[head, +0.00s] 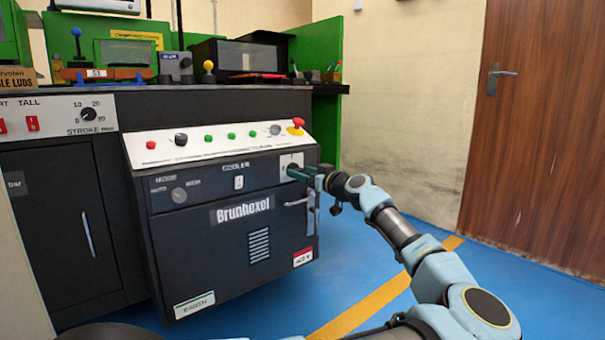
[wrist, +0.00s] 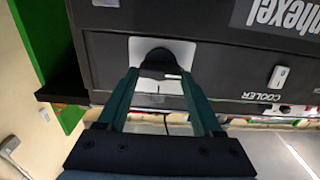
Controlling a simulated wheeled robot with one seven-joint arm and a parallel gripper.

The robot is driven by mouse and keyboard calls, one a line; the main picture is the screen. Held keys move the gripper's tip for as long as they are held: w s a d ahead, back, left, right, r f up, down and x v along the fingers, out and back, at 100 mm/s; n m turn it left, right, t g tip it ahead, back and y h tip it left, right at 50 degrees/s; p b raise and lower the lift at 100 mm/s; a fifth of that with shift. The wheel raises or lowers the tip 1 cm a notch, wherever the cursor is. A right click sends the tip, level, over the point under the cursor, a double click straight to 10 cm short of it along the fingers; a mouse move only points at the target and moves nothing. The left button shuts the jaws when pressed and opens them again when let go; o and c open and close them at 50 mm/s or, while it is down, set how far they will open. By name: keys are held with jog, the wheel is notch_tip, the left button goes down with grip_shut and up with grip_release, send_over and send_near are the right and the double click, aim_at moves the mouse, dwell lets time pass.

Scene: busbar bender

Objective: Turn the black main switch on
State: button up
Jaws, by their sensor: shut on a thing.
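The black main switch (wrist: 160,62) is a dark rotary knob on a pale square plate (wrist: 142,52) on the dark machine front. In the head view the plate (head: 291,161) sits at the upper right of the front, and my gripper covers most of the knob. My gripper (head: 296,172) reaches it from the right. In the wrist view my gripper (wrist: 160,72) has its two green fingers on either side of the knob, shut on it. The knob's exact angle is hard to tell behind the fingers.
The sloped panel (head: 220,139) above carries coloured buttons and a red emergency knob (head: 298,122). A metal handle (head: 296,202) is below the switch plate. A mode selector (head: 179,195) and white rocker switch (head: 239,182) are to the left. The blue floor at right is clear.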

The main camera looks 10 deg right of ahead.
jog(key=shift+m+p, duration=0.3)
jog(key=m+p, duration=0.1)
jog(key=m, duration=0.1)
jog(key=shift+d+r+m+p, duration=0.1)
jog(key=shift+m+p, duration=0.3)
jog(key=m+p, duration=0.3)
jog(key=m, duration=0.2)
jog(key=shift+w+m+p, duration=0.1)
jog(key=shift+m+p, duration=0.2)
jog(key=shift+p, duration=0.05)
jog(key=m+p, duration=0.4)
jog(key=m, duration=0.1)
jog(key=shift+d, duration=0.1)
jog(key=shift+f+m+p, duration=0.15)
jog(key=shift+m+p, duration=0.5)
jog(key=shift+m, duration=0.25)
jog(key=shift+f+m+p, duration=0.15)
jog(key=shift+m+p, duration=0.5)
jog(key=shift+m, duration=0.25)
jog(key=shift+f+m, duration=0.1)
jog(key=shift+m, duration=0.2)
jog(key=o, duration=1.4)
jog(key=shift+c, duration=0.2)
